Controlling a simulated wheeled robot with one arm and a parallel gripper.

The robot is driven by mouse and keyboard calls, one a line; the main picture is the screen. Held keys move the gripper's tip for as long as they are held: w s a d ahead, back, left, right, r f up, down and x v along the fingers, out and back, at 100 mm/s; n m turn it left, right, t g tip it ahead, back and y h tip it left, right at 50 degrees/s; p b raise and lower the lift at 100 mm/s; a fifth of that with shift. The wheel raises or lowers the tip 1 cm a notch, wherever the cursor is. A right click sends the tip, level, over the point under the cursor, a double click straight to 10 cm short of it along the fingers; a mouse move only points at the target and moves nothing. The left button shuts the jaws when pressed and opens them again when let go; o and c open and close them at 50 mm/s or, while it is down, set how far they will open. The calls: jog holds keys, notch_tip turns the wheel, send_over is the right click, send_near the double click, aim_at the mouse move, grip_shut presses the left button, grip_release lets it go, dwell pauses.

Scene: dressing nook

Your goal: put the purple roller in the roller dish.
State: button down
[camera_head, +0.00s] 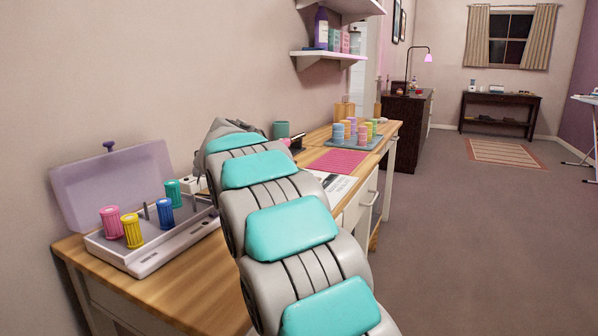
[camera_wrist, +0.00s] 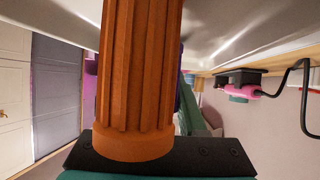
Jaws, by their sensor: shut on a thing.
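In the wrist view an orange ridged roller (camera_wrist: 138,75) fills the middle, close to the camera. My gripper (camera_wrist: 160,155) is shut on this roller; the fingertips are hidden. In the head view my arm covers the gripper and the held roller. A grey-teal tray (camera_head: 360,147) at the far end of the wooden table carries several upright pastel rollers (camera_head: 350,130), some pinkish or lilac. I cannot tell a purple roller for certain. I cannot make out a separate roller dish; my arm hides the middle of the table.
An open roller case (camera_head: 150,262) with a lilac lid (camera_head: 112,185) holds pink, yellow, blue and green rollers at the left. A shelf (camera_head: 328,56) juts out above.

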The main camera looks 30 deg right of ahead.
jog(key=shift+f, duration=0.25)
jog(key=shift+c, duration=2.4)
grip_release()
jog(key=shift+r, duration=0.1)
jog(key=shift+a+r, duration=0.15)
jog(key=shift+r, duration=0.15)
jog(key=b+v, duration=0.1)
jog(key=v, duration=1)
jog(key=shift+s+a+r, duration=0.1)
jog(key=shift+s+a, duration=0.1)
jog(key=shift+a, duration=0.1)
